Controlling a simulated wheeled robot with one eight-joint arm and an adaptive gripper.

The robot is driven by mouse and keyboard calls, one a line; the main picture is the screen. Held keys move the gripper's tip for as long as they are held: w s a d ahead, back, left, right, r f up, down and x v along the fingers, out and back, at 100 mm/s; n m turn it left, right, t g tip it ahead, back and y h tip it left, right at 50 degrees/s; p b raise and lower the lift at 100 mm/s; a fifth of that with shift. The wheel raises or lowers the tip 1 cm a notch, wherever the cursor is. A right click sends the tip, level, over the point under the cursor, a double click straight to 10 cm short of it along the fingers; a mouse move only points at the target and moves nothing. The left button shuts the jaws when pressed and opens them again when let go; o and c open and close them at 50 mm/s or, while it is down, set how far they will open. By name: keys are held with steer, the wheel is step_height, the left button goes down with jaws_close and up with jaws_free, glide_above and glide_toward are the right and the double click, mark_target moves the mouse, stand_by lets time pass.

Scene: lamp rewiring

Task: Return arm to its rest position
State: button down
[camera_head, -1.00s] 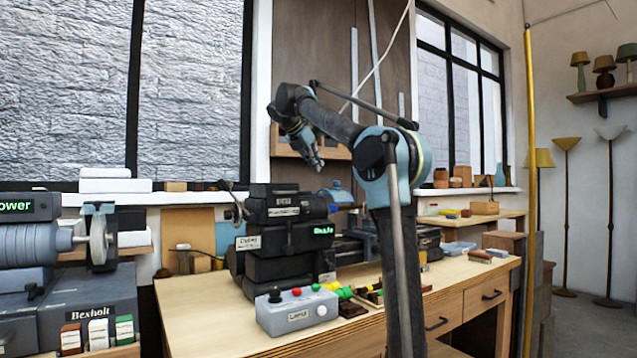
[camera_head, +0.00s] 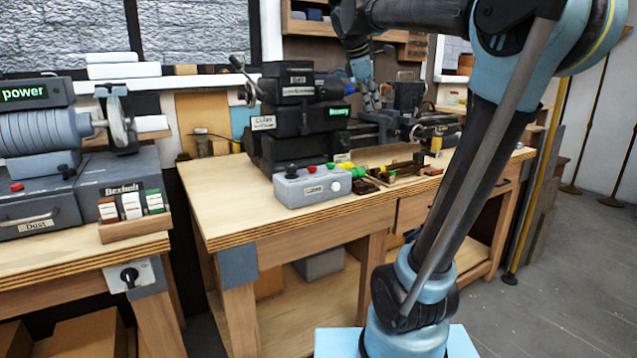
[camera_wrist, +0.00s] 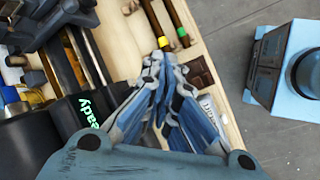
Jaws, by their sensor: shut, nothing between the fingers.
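My gripper (camera_wrist: 160,62) points down over the workbench in the wrist view, its blue-grey fingers together and empty. In the head view my gripper (camera_head: 371,98) hangs above the back of the workbench (camera_head: 215,190), right of the stacked black machine (camera_head: 292,130). The gripper looks apart from the bench top. My arm is folded over, with its upper links partly cut off by the top of the head view.
A grey box with buttons (camera_head: 312,186) sits at the bench's front edge. A wooden tray (camera_head: 400,176) with small coloured parts lies beside it. A vise-like tool (camera_head: 380,128) stands behind. A second bench (camera_head: 60,252) at left bears a grinder (camera_head: 45,130).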

steer(key=s+d+f+m+y, duration=0.1)
steer(key=s+f+m, duration=0.4)
steer(key=s+f, duration=0.4)
steer(key=s+f+m+g+y, duration=0.1)
steer(key=s+f+m, duration=0.4)
steer(key=s+f, duration=0.4)
steer(key=s+d+f+m+y, duration=0.1)
steer(key=s+f+m, duration=0.4)
steer(key=f, duration=1.5)
steer(key=s+y, duration=0.1)
steer(key=s, duration=0.3)
steer(key=shift+s+d+f+m+g, duration=0.15)
steer(key=shift+s+d+m+g, duration=0.15)
steer(key=shift+w, duration=0.1)
steer(key=shift+w+f, duration=0.2)
steer(key=shift+w, duration=0.15)
